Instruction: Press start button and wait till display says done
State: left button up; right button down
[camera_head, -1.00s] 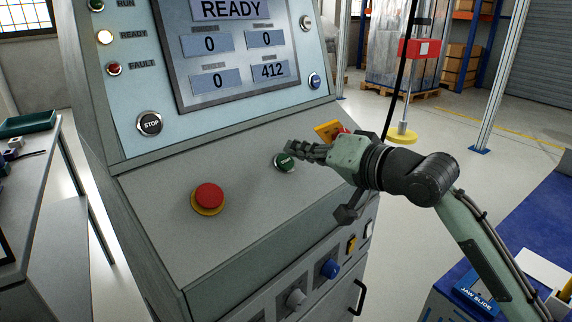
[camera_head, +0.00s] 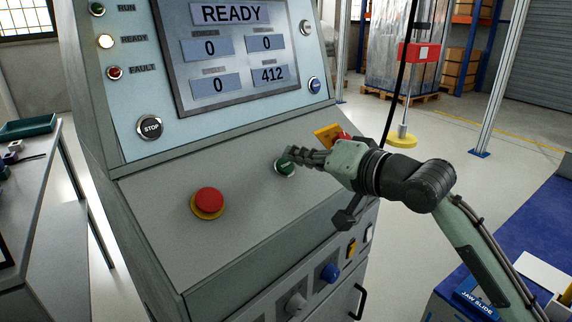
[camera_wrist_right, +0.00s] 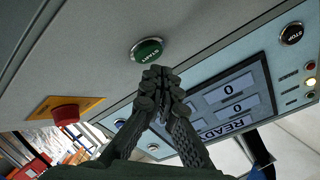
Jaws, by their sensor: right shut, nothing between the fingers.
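The green start button (camera_head: 285,166) sits on the sloped grey panel of the control console (camera_head: 250,200). It also shows in the right wrist view (camera_wrist_right: 146,49), labelled START, just beyond my fingertips. My right gripper (camera_head: 290,157) is shut and empty, its fingertips at the button's upper edge in the head view; in the wrist view its tips (camera_wrist_right: 157,72) look slightly apart from the button, though I cannot tell contact for certain. The display (camera_head: 232,45) reads READY, with 0, 0, 0 and 412 below. My left gripper is not in view.
A red mushroom button (camera_head: 208,201) on a yellow ring is left of the start button. Another red button on a yellow plate (camera_head: 327,133) lies behind my right gripper. A black STOP button (camera_head: 150,127) is beside the display.

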dwell(0.6)
jog(key=shift+w+a+f, duration=0.1)
jog(key=shift+f, duration=0.05)
jog(key=shift+a+f+p, duration=0.1)
jog(key=shift+f+p, duration=0.1)
jog(key=shift+p, duration=0.1)
jog(key=shift+w+a+f, duration=0.15)
jog(key=shift+f, duration=0.2)
dwell(0.7)
jog(key=shift+s+d+r+p, duration=0.15)
jog(key=shift+r+p, duration=0.2)
jog(key=shift+p, duration=0.2)
jog(key=shift+s+d+r+p, duration=0.1)
jog(key=shift+r+p, duration=0.2)
jog(key=shift+p, duration=0.25)
jog(key=shift+d, duration=0.1)
